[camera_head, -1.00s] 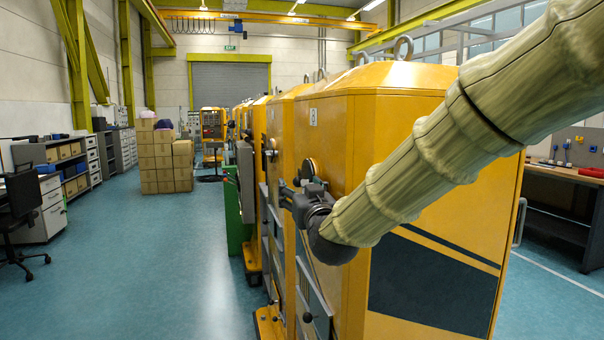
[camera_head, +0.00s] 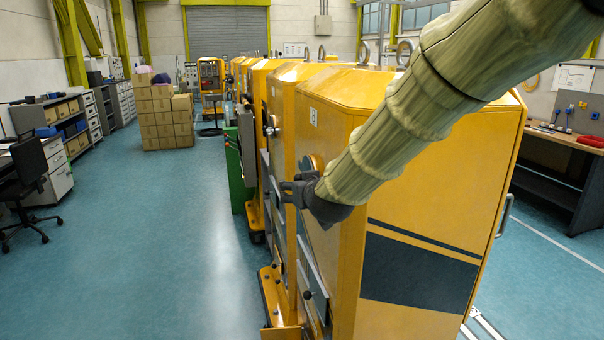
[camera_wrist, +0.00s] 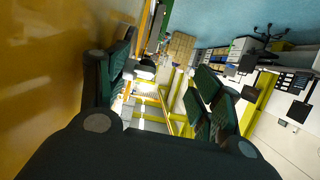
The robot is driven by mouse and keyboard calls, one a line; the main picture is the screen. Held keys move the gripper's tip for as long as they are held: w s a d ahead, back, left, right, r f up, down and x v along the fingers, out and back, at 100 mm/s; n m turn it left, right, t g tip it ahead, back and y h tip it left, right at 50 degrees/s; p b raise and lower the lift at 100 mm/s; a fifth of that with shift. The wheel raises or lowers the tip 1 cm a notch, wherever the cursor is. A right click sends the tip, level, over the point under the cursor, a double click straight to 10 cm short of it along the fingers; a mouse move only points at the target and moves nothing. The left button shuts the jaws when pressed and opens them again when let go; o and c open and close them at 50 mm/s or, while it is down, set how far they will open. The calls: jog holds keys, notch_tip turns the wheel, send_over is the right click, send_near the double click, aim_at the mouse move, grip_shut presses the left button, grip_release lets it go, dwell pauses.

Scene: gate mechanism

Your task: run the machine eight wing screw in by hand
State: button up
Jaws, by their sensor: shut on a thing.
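The nearest yellow machine (camera_head: 440,255) stands right of centre in the head view, with a small number plate (camera_head: 313,117) too small to read. In the wrist view my gripper's (camera_wrist: 165,80) dark fingers stand on either side of a small grey piece (camera_wrist: 145,72), close to the left finger. It seems to be the wing screw; its wings and thread cannot be made out. The gripper is shut on it. My sleeved arm hides part of the machine.
More yellow machines (camera_head: 256,85) stand in a row behind. Stacked boxes (camera_head: 160,120) and an office chair (camera_head: 30,180) are to the left, a workbench (camera_head: 570,150) to the right. The blue floor (camera_head: 160,230) left of the machines is clear.

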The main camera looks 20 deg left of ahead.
jog(key=g+p, duration=0.1)
jog(key=p, duration=0.1)
jog(key=h+p, duration=0.1)
jog(key=p, duration=0.1)
jog(key=shift+a+r+g+p, duration=0.25)
jog(key=shift+a+g+p, duration=0.05)
jog(key=shift+g, duration=0.1)
jog(key=shift+w+d, duration=0.3)
jog(key=shift+d, duration=0.25)
jog(key=shift+c, duration=1.1)
jog(key=shift+w+d, duration=0.55)
jog(key=shift+d, duration=0.3)
